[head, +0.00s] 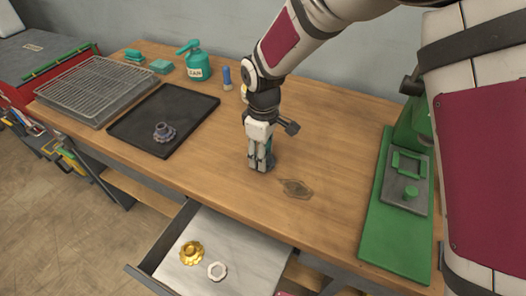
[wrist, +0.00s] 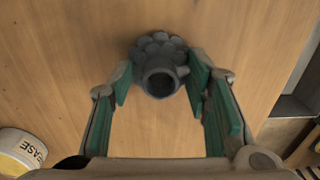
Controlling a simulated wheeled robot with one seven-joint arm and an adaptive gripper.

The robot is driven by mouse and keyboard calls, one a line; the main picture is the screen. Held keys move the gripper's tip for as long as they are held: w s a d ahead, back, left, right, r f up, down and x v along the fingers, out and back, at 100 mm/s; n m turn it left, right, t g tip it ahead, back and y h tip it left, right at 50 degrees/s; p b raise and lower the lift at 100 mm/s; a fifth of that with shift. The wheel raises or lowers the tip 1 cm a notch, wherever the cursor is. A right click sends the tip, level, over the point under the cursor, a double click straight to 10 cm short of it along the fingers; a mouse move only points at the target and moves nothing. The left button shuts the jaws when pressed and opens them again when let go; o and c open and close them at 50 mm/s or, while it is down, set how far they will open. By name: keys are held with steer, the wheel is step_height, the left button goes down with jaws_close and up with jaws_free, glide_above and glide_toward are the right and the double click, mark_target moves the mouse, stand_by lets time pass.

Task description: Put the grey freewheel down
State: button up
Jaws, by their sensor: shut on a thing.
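My gripper (head: 262,163) points down over the middle of the wooden bench, low near its top. In the wrist view, its green-padded fingers (wrist: 160,85) are closed on a dark grey freewheel (wrist: 160,50), with a toothed rim and a round open hub. In the head view the fingers mostly hide this freewheel. I cannot tell whether it touches the wood. A second grey toothed part (head: 164,132) lies on the black tray (head: 190,122) to the left.
An open drawer (head: 230,255) below holds a gold toothed part (head: 192,253) and a white ring (head: 217,270). A green press (head: 390,215) stands right, a wire rack (head: 90,88) left, a green can (head: 197,66) behind. A grease tin (wrist: 20,150) shows in the wrist view. Bare wood surrounds my gripper.

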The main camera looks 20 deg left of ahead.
steer(key=shift+f, duration=0.1)
steer(key=o, duration=1.4)
steer(key=shift+o, duration=0.2)
step_height(320, 180, up, 12)
